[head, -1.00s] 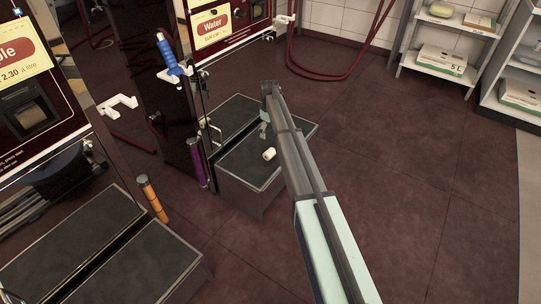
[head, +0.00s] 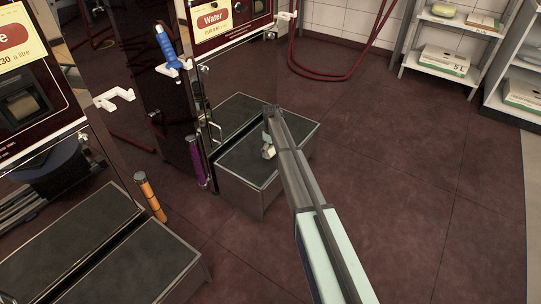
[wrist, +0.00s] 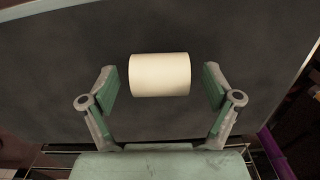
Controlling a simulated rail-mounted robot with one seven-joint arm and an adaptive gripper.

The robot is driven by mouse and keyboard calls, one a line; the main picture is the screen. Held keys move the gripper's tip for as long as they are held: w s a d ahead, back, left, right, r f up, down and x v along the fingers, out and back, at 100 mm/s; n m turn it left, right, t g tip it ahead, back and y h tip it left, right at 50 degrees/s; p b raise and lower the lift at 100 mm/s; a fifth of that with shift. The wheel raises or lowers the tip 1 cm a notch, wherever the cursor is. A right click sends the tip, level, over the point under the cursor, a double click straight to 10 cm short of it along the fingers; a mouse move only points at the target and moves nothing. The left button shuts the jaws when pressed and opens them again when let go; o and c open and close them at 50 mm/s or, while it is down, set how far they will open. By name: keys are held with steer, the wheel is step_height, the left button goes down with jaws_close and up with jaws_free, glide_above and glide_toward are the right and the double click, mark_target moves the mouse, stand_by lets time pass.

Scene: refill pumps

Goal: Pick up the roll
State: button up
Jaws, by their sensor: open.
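The roll (wrist: 160,75) is a small cream-white cylinder lying on its side on the dark top of a low box (head: 245,180). In the wrist view my gripper (wrist: 160,85) is open, with one green-padded finger on each side of the roll and a gap at both ends. The roll sits between the fingertips, a little toward their far side. In the head view my gripper (head: 267,142) is over the box top, and the roll (head: 268,152) is partly hidden by it and my arm.
A tall panel with a Water label (head: 213,18) stands behind the box. A purple cylinder (head: 197,160) and an orange cylinder (head: 151,196) stand at the left. Another dark-topped box (head: 140,265) is at the lower left. The floor at right is clear up to the shelves (head: 455,45).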

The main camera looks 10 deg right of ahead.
steer(key=shift+f, duration=0.6)
steer(key=c, duration=0.9)
steer(key=shift+r, duration=0.1)
